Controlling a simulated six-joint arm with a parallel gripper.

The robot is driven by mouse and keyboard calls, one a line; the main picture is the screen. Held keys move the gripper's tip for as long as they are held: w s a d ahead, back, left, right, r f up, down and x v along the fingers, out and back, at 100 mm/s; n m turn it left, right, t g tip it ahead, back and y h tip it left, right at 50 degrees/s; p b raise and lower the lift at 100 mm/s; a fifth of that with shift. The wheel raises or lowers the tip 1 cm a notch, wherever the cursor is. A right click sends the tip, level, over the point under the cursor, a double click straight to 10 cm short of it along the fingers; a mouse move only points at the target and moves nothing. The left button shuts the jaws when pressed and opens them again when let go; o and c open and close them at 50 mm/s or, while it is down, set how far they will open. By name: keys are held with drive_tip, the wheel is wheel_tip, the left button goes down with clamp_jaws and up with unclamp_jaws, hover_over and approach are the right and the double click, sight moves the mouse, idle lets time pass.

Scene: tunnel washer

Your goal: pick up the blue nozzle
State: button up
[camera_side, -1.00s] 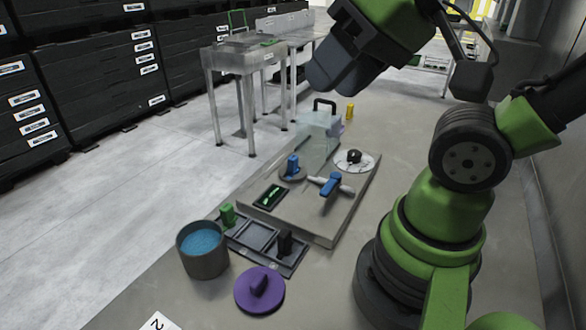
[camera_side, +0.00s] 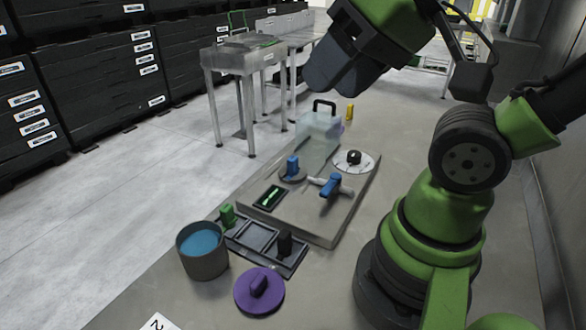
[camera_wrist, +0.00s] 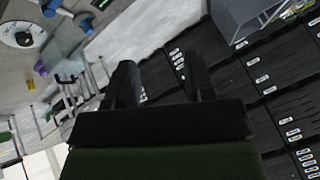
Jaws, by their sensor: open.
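Two blue parts are on the grey raised panel (camera_side: 300,218). One is a small upright blue piece (camera_side: 292,165) on a round grey base. The other is a blue piece (camera_side: 331,186) lying across a pale pipe. I cannot tell for certain which is the nozzle. My gripper (camera_side: 342,75) is high above the back of the bench, well clear of both. In the wrist view my gripper (camera_wrist: 160,82) is open, fingers apart and nothing between them. Blue parts also show at the wrist view's upper left (camera_wrist: 54,8).
A black tray (camera_side: 268,255) with green and black pegs is in front of the panel. A cup with blue contents (camera_side: 203,255) and a purple disc with a grip (camera_side: 259,291) stand nearby. A clear box with a black handle (camera_side: 319,127) is behind.

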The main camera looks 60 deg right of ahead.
drive_tip(key=m+g+h, duration=0.2)
drive_tip(key=m+g, duration=0.5)
drive_tip(key=m, duration=0.6)
hover_over(293, 158)
wheel_tip(293, 158, down, 14)
drive_tip(key=shift+m, duration=0.5)
drive_tip(key=f, duration=0.7)
drive_tip(key=shift+w+d, duration=0.1)
drive_tip(key=shift+d, duration=0.1)
drive_tip(key=shift+a+f, duration=0.15)
drive_tip(key=shift+f, duration=2.6)
clamp_jaws()
